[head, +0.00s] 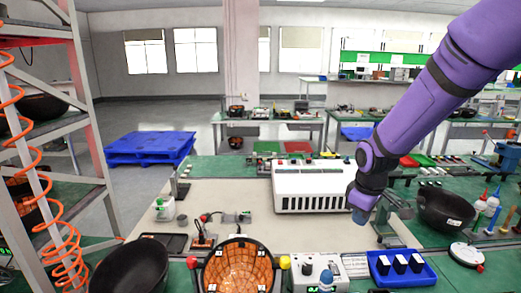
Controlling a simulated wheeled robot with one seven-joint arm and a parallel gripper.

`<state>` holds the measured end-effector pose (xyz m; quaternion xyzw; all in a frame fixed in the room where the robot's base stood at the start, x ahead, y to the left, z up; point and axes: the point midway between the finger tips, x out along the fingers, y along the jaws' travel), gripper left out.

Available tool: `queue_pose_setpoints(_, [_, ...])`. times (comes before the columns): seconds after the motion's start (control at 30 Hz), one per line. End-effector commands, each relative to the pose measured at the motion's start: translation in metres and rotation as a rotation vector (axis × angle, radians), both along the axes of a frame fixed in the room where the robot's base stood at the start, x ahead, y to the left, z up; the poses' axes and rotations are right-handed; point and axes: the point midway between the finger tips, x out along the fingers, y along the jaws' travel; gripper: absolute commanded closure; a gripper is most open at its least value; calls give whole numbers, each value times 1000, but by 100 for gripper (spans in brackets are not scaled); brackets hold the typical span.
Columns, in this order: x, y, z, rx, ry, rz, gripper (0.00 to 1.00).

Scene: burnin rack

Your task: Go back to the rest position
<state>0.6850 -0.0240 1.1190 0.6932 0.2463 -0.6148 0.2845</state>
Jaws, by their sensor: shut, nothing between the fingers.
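My purple arm comes in from the upper right and bends down at the wrist.
A dark bowl (131,268) and metal rack (62,130) are at left. Bottles (492,203) stand at right. The beige mat (300,235) has clear room.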

Motion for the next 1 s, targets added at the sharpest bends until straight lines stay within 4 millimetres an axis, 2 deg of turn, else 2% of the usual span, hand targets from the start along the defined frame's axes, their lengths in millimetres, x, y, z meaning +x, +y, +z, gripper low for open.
queue_pose_setpoints(0.03, [-8,-4,19,5,-22,-34,100])
queue_pose_setpoints(0.2, [-38,-13,67,22,-73,-149,100])
queue_pose_setpoints(0.5, [-103,-27,134,70,-162,-348,100])
queue_pose_setpoints(0.8, [-176,-38,178,140,-247,-542,100])
queue_pose_setpoints(1.0, [-223,-42,193,191,-294,-657,100])
